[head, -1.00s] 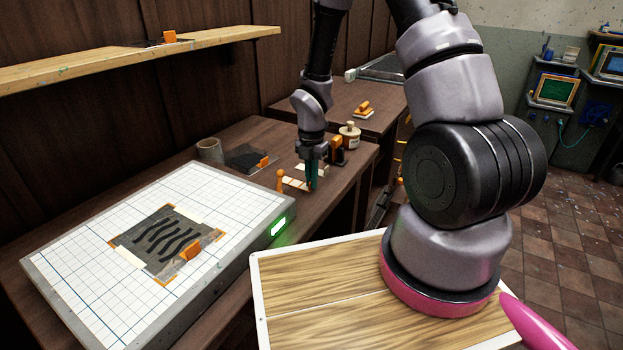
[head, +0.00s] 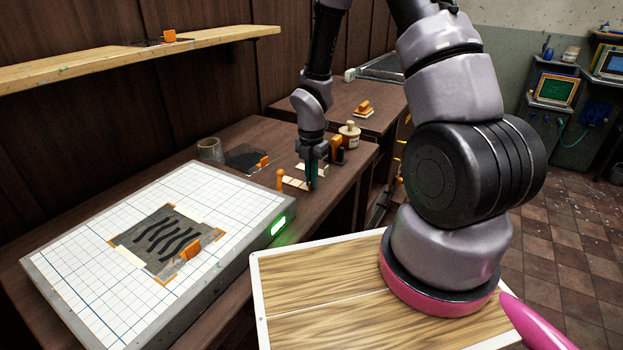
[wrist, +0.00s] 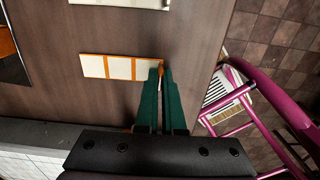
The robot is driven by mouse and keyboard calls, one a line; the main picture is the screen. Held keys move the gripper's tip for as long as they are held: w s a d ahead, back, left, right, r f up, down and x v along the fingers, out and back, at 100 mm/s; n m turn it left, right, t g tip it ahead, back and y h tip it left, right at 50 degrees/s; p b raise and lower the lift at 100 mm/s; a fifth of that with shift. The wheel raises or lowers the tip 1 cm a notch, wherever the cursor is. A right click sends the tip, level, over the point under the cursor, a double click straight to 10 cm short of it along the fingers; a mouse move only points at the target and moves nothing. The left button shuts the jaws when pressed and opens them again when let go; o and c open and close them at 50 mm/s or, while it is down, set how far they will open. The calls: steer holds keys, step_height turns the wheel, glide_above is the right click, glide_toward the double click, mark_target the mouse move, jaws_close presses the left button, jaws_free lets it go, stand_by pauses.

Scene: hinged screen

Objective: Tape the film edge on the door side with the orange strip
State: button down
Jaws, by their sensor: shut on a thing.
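My gripper (head: 312,174) points down over the brown bench, its green fingers close together. In the wrist view the fingertips (wrist: 161,74) are at the right end of a row of cream tape pieces (wrist: 118,67) with orange bands, and a bit of the orange strip (wrist: 162,63) shows at the tips. The fingers hide most of what they hold. In the head view the cream pieces (head: 295,183) lie left of the gripper. The dark film (head: 158,238) with black wavy stripes lies on the gridded light box (head: 80,260), with cream tape on two edges and an orange block (head: 191,249) on it.
A cup (head: 210,150), another dark film (head: 243,158) and a bottle (head: 349,135) stand or lie farther back. A wooden shelf (head: 120,63) runs above the bench. The light box has bare grid around its film.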

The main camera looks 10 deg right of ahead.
stand_by(0.4)
steer(key=shift+r, duration=2)
